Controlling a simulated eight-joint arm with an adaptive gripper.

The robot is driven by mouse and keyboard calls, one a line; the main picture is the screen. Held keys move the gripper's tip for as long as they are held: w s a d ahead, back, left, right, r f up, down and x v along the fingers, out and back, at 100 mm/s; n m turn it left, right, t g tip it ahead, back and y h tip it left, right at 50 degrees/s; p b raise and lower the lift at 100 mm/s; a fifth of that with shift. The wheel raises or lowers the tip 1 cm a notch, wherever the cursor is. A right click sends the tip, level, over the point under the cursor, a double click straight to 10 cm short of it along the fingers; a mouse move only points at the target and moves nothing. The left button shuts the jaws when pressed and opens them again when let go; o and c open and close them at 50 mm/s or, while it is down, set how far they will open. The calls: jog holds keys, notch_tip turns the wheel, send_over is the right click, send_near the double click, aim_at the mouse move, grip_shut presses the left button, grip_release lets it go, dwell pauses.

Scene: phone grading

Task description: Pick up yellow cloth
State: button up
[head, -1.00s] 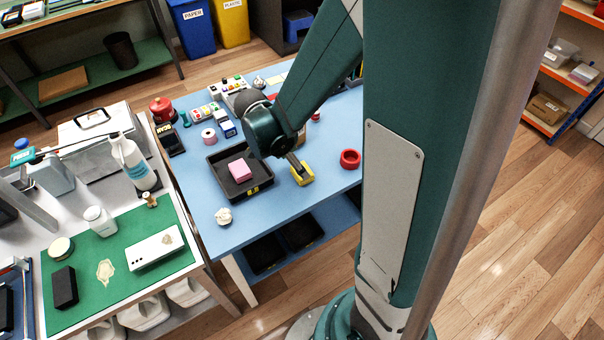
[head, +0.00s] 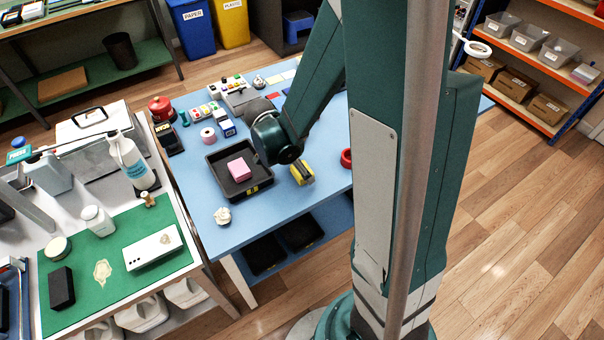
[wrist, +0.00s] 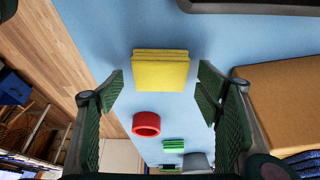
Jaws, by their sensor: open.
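The yellow cloth (head: 300,174) is a folded block on the blue table, right of the black tray, in the head view. In the wrist view the cloth (wrist: 160,75) lies flat-looking and layered, ahead of my gripper (wrist: 161,84). The two green fingers are spread wide, one on each side of the cloth in the picture, with nothing between them held. In the head view my arm's end is beside and above the cloth, and its fingers are mostly hidden. The wrist view does not show clearly whether a fingertip touches the cloth.
A black tray (head: 262,185) holding a pink block (head: 239,170) stands left of the cloth. A red ring (head: 346,158) lies to its right. A crumpled white piece (head: 223,216) is near the front edge. A brown box (wrist: 285,100) is at right in the wrist view.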

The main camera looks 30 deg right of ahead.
jog(key=shift+d+f, duration=0.1)
jog(key=shift+f, duration=0.15)
dwell(0.4)
jog(key=c, duration=0.9)
